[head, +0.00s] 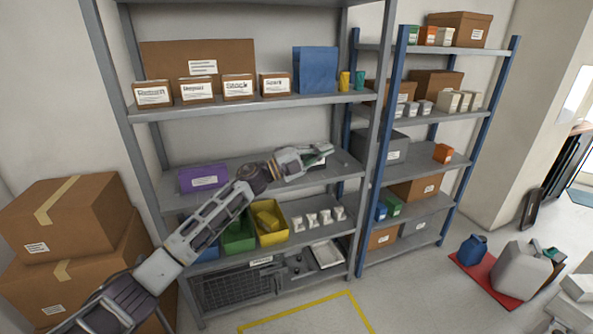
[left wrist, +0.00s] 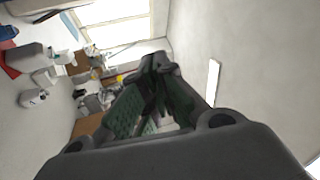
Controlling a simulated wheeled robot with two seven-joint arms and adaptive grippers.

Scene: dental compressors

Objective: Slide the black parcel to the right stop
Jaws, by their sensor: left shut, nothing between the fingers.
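My left gripper (head: 328,149) reaches in from the left over the middle shelf of the grey rack, with its fingers closed and empty. The closed fingers also fill the middle of the left wrist view (left wrist: 160,65). A small dark item with a pale patch (head: 317,162) shows just below and behind the gripper on that shelf; it may be the black parcel, but it is mostly hidden. I cannot tell whether the gripper touches it. A small grey piece (head: 343,158) at the shelf's right end may be the right stop. My right gripper is not in view.
A purple box (head: 203,178) sits on the same shelf (head: 345,170) at the left. Labelled boxes and a blue box (head: 316,70) stand on the shelf above. Green and yellow bins (head: 270,238) stand below. A blue-post rack (head: 361,190) adjoins on the right.

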